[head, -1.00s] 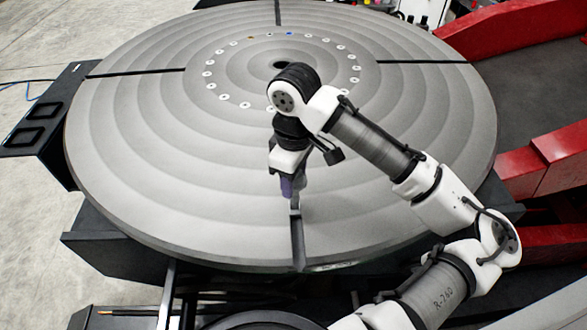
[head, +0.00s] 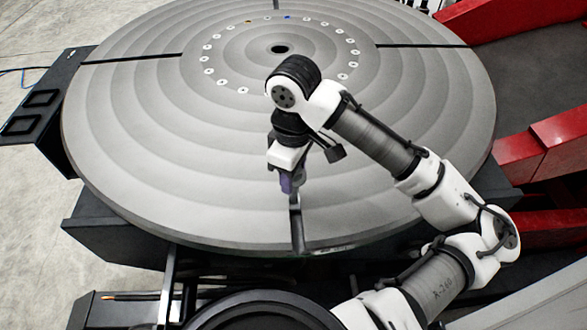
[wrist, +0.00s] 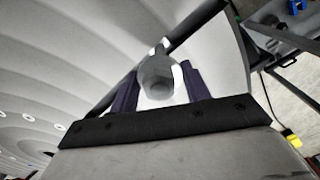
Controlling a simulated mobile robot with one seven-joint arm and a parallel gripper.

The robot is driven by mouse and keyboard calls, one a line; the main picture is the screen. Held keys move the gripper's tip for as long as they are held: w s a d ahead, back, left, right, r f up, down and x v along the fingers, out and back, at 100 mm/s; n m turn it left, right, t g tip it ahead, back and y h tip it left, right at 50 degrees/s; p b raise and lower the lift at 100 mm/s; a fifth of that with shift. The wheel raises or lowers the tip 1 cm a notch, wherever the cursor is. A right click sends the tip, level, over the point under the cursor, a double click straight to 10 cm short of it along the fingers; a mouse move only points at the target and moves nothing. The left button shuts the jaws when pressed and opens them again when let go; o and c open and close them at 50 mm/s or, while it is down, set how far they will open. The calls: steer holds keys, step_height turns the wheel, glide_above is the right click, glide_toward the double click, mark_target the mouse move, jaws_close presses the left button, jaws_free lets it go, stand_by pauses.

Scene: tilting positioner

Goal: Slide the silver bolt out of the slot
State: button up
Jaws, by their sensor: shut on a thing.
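The silver bolt (wrist: 157,72) shows in the wrist view between the two purple fingers of my gripper (wrist: 157,90). Its hexagonal head faces the camera. My gripper (head: 290,186) is shut on it, pointing down at the near part of the round table (head: 150,150). The dark slot (head: 297,232) runs from under my gripper to the table's near rim. In the wrist view the slot (wrist: 196,20) passes behind the bolt. The bolt's lower end is hidden, so I cannot tell how deep it sits in the slot.
The table has other dark slots at left (head: 130,59) and right (head: 420,46), and a ring of small holes around its centre hole (head: 280,49). Red machine parts (head: 565,140) stand at the right. The table top around my gripper is clear.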

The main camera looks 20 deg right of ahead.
steer(key=shift+s, duration=0.15)
steer(key=s+a+p, duration=0.1)
steer(key=s, duration=0.6)
steer(key=shift+s+a, duration=0.3)
stand_by(0.7)
stand_by(0.4)
steer(key=shift+s+f+b, duration=0.15)
steer(key=shift+b, duration=0.75)
steer(key=shift+s+a+b, duration=0.25)
steer(key=shift+s+b, duration=0.8)
steer(key=shift+b, duration=2.05)
steer(key=s+b, duration=0.2)
steer(key=s+a+b, duration=0.1)
steer(key=s+b, duration=0.2)
steer(key=shift+r, duration=0.2)
